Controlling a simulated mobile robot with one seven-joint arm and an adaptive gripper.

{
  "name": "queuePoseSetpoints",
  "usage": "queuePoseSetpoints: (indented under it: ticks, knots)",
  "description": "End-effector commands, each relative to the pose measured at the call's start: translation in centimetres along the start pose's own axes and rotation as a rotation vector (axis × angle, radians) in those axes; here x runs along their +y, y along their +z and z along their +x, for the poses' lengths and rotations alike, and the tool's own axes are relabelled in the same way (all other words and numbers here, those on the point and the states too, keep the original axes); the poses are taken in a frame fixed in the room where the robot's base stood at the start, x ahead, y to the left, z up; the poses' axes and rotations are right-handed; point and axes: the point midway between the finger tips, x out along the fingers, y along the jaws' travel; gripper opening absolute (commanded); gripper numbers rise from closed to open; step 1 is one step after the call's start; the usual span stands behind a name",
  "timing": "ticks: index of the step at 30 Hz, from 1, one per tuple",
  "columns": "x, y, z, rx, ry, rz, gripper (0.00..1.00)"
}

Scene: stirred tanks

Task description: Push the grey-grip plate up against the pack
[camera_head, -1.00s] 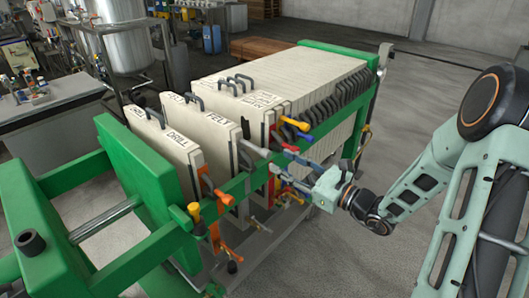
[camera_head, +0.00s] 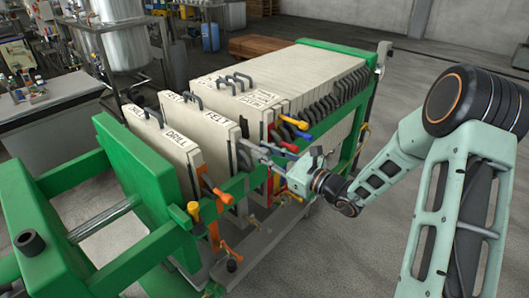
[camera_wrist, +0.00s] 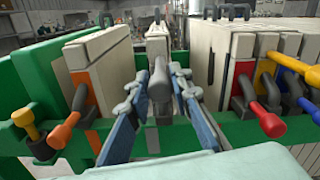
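The grey-grip plate (camera_head: 215,139) is a pale upright slab lettered FELT, hanging in the green press frame. It shows end-on in the wrist view (camera_wrist: 156,46). Its grey grip (camera_wrist: 160,86) sticks out toward me. My gripper (camera_wrist: 158,82) has its two blue fingers apart, one on each side of the grip, with small gaps visible. In the head view my gripper (camera_head: 270,151) is at the frame's near rail, and its fingertips partly hide the grip. The pack (camera_head: 253,113) of pale plates stands to the right, with a gap between it and the plate.
An orange-grip plate (camera_wrist: 95,50) stands left of the grey-grip plate, beside the green end block (camera_head: 140,180). A yellow grip (camera_wrist: 25,122) is further left. Red (camera_wrist: 270,122), yellow and blue grips project from the pack at right, near my right finger. The green rail (camera_head: 165,252) runs below.

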Motion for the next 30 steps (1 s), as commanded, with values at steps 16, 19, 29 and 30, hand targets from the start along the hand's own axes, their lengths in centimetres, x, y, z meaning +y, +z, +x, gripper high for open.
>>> queuePoseSetpoints:
  ticks: [16,19,29,30]
  knots:
    - [-0.7,-0.1,0.0,-0.001,-0.001,-0.002,0.00]
    - [-2.0,-0.4,0.0,-0.003,-0.004,-0.003,0.00]
    - [-6.7,-1.3,0.0,-0.003,-0.007,-0.004,0.00]
    - [-7.2,-1.3,0.0,-0.003,-0.007,-0.004,0.00]
